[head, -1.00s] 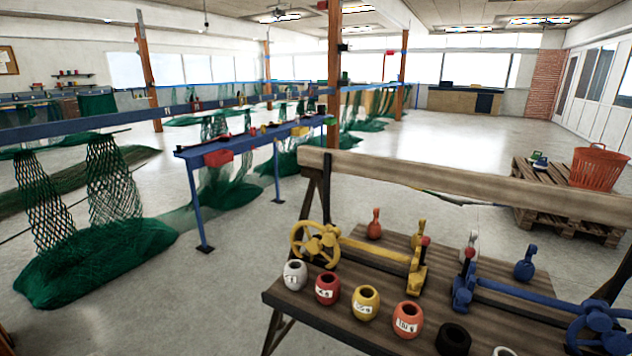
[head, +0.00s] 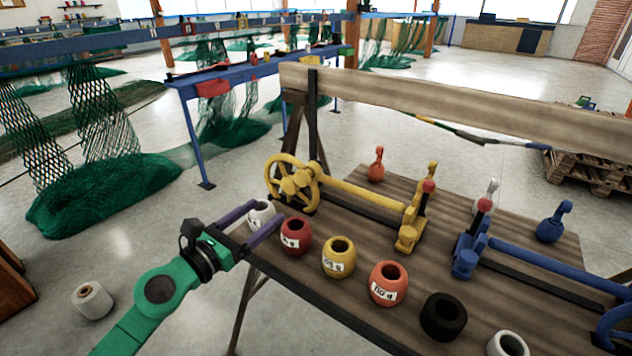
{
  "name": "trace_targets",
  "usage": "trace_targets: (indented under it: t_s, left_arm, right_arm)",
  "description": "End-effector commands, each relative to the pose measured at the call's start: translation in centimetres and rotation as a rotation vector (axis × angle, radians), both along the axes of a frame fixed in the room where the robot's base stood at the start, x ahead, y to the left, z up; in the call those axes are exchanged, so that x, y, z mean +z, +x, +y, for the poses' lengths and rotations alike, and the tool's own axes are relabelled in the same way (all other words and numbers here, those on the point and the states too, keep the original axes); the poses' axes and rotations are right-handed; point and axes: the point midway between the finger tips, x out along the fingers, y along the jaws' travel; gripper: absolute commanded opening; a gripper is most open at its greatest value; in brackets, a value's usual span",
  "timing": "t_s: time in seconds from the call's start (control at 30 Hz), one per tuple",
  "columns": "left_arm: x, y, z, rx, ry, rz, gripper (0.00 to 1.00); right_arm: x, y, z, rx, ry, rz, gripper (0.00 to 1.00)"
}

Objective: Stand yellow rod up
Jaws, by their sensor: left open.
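The yellow rod (head: 362,194) lies nearly level above the wooden table. A yellow handwheel (head: 292,184) is at its left end and a yellow bracket (head: 412,225) at its right end. An upright yellow lever with a red knob (head: 428,187) stands at that bracket. My left gripper (head: 267,212) is open at the table's left edge, with its purple fingers left of and below the handwheel, apart from the rod. The fingers overlap the white pot (head: 262,217) in the picture. I cannot tell whether they touch it. My right gripper is out of view.
A row of pots lines the table's front edge, including a red pot (head: 295,236) and a yellow pot (head: 339,258). A blue rod (head: 545,267) lies at the right. A wooden beam (head: 450,100) runs behind the table (head: 370,315). An orange weight (head: 376,165) stands behind the yellow rod.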

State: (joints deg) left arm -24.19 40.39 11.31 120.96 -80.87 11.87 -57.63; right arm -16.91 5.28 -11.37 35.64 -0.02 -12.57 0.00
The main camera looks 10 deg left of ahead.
Motion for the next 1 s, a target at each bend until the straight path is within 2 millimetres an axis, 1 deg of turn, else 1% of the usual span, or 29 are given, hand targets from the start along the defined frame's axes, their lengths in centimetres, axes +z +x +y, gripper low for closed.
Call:
trace_targets:
  t_s: [0.03, 0.17, 0.27, 0.4, 0.5, 0.6, 0.73, 0.97, 1.0]
  left_arm:
    - [0.5, 0.6, -0.1, 0.002, -0.004, -0.001, 0.8]
    - [0.7, 2.8, -0.9, 0.004, -0.006, -0.001, 0.8]
    - [0.8, 4.9, -1.7, 0.005, -0.009, -0.002, 0.8]
    - [0.6, 8.0, -3.0, 0.004, -0.011, -0.001, 0.8]
    - [0.3, 10.3, -3.9, 0.005, -0.011, 0.001, 0.8]
    - [0.1, 12.0, -4.5, 0.006, -0.014, 0.001, 0.8]
    - [0.0, 13.0, -5.0, 0.003, -0.011, 0.003, 0.8]
    - [0.0, 13.1, -5.1, 0.003, -0.01, 0.004, 0.8]
    - [0.0, 13.1, -5.1, 0.003, -0.01, 0.004, 0.69]
  right_arm:
    - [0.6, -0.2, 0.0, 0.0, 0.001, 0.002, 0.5]
    - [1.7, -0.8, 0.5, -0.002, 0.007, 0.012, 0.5]
    - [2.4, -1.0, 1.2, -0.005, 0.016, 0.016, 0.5]
    - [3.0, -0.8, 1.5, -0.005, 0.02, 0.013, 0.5]
    - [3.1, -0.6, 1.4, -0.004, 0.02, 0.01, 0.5]
    - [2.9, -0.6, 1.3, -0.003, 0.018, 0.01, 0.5]
    - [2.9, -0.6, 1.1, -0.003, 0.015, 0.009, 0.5]
    - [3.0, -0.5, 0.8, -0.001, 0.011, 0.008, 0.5]
    - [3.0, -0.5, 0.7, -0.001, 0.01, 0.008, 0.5]
